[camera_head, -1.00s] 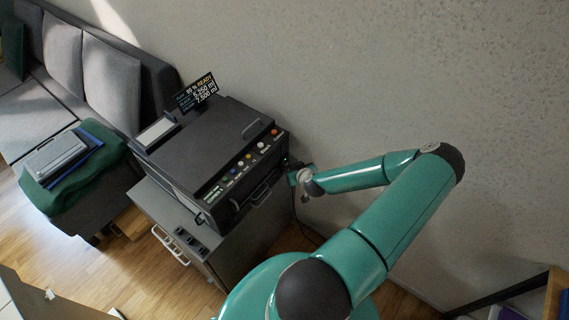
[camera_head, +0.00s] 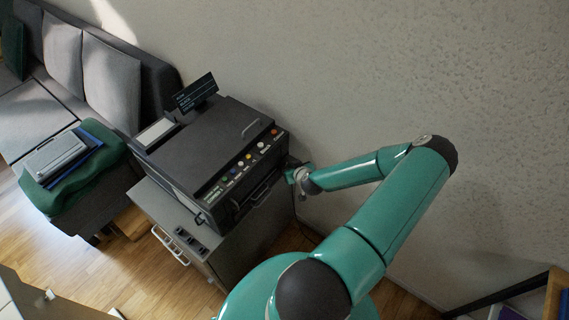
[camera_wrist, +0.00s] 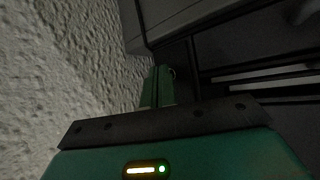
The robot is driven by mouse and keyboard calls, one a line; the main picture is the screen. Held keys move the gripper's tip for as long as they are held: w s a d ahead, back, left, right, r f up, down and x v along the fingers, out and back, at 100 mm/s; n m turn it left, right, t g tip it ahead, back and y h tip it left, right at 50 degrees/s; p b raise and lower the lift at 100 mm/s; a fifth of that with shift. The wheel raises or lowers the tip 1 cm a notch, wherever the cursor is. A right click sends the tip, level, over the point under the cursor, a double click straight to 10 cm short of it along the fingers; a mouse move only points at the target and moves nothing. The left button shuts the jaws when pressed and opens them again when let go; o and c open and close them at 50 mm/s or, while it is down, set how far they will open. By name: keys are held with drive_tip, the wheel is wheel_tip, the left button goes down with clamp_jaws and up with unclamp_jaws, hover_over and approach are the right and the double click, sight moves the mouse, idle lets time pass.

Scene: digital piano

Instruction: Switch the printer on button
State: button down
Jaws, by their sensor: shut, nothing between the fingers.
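The black printer (camera_head: 205,140) stands on a grey cabinet against the wall. A row of several small coloured buttons (camera_head: 249,157) runs along its front edge, with an orange-red one (camera_head: 274,132) at the right end. The labels are too small to read, so I cannot tell which is the on button. Its raised screen (camera_head: 195,92) is dark with faint small text. My gripper (camera_head: 293,174) is beside the printer's right front corner, just below the button row. In the wrist view its green fingers (camera_wrist: 158,88) are together and empty, close to the dark printer body (camera_wrist: 230,50). Contact cannot be told.
The grey cabinet (camera_head: 160,208) has small dark items on its top in front of the printer. The textured wall (camera_head: 400,70) is close on the right and behind. A grey sofa (camera_head: 75,75) with a green cloth (camera_head: 75,185) is at the left.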

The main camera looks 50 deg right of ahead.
drive_tip(key=shift+s, duration=0.15)
drive_tip(key=shift+s+d, duration=0.1)
drive_tip(key=shift+s, duration=0.8)
drive_tip(key=shift+s+d, duration=0.2)
drive_tip(key=shift+s, duration=2.25)
drive_tip(key=shift+r, duration=0.1)
